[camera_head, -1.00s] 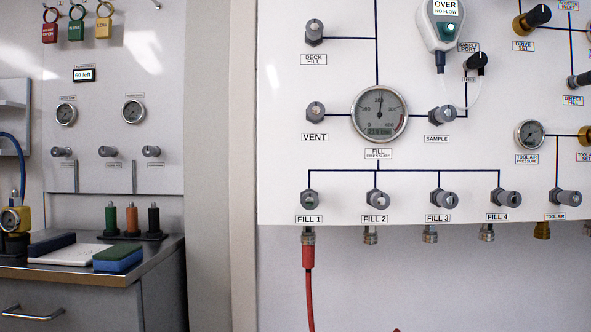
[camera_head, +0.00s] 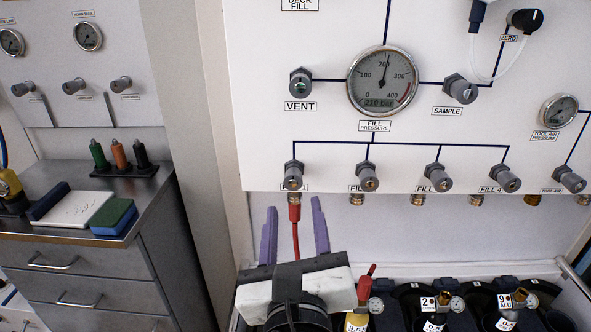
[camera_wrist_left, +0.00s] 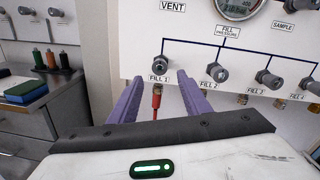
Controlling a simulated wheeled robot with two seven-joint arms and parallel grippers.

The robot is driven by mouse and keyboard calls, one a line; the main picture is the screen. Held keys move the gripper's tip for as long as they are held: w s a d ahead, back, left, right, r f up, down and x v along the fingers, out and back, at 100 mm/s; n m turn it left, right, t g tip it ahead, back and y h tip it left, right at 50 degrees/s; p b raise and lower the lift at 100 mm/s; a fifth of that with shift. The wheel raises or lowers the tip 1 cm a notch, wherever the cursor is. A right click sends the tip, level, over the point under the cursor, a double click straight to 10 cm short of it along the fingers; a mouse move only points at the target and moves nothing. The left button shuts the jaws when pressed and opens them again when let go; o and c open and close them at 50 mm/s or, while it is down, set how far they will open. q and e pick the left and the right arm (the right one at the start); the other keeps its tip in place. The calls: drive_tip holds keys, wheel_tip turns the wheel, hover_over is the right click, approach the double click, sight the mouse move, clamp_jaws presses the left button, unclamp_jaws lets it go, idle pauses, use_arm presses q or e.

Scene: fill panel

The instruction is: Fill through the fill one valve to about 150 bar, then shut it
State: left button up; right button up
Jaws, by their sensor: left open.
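The fill 1 valve (camera_head: 293,175) is a grey knob at the left end of the lower row on the white panel. The fill pressure gauge (camera_head: 382,80) reads about 210 bar. My left gripper (camera_head: 294,205) is open and empty, its purple fingers pointing up just below the fill 1 valve, either side of the hose in the picture. The fingers also show in the left wrist view (camera_wrist_left: 158,88). My right gripper is out of view.
The vent valve (camera_head: 300,82) and sample valve (camera_head: 461,89) sit above. The fill 2 valve (camera_head: 368,177) is close on the right. Several dark cylinders (camera_head: 470,305) stand below the panel. A steel drawer cabinet (camera_head: 95,260) stands on the left.

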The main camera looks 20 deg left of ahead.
sight(293, 183)
use_arm(q)
drive_tip(key=x, duration=0.8)
drive_tip(key=shift+w+a, duration=0.1)
drive_tip(key=shift+w, duration=0.2)
drive_tip(key=c, duration=1)
drive_tip(key=shift+c, duration=0.2)
drive_tip(key=shift+r+n+p, duration=0.1)
drive_tip(key=shift+n+p, duration=0.7)
drive_tip(key=shift+p, duration=0.2)
drive_tip(key=shift+n+p, duration=0.55)
drive_tip(key=shift+n, duration=0.15)
drive_tip(key=shift+n+p, duration=0.75)
drive_tip(key=shift+n, duration=0.75)
